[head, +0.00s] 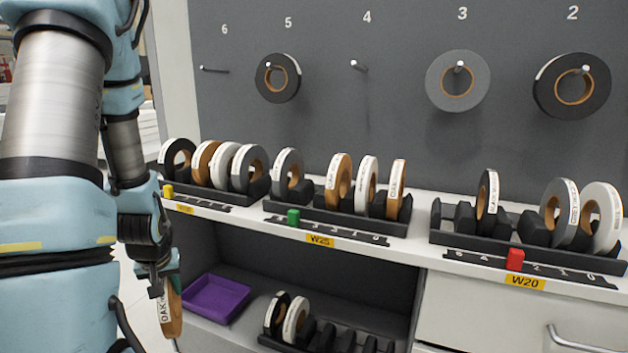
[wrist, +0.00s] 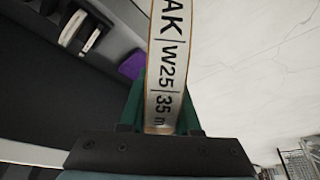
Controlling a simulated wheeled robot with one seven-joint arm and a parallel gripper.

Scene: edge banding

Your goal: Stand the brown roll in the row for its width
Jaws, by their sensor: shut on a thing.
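The brown roll (head: 173,317) hangs on edge in my gripper (head: 160,278), low in front of the shelf at the left of the head view. In the wrist view the roll (wrist: 165,70) stands between the green fingers, and its white label reads "AK", W25, 35 m. My gripper (wrist: 160,125) is shut on it. The W25 row (head: 335,223), with a green marker (head: 293,217), holds a dark grey roll (head: 287,172) at left, then brown, white and brown rolls (head: 397,188). A gap shows between the grey roll and the first brown one.
The left row with a yellow marker (head: 168,191) holds several rolls. The W20 row (head: 520,252) has a red marker (head: 515,260). Below are a purple tray (head: 216,298) and another rack with two rolls (head: 295,320). Rolls hang on pegs on the grey board (head: 330,100).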

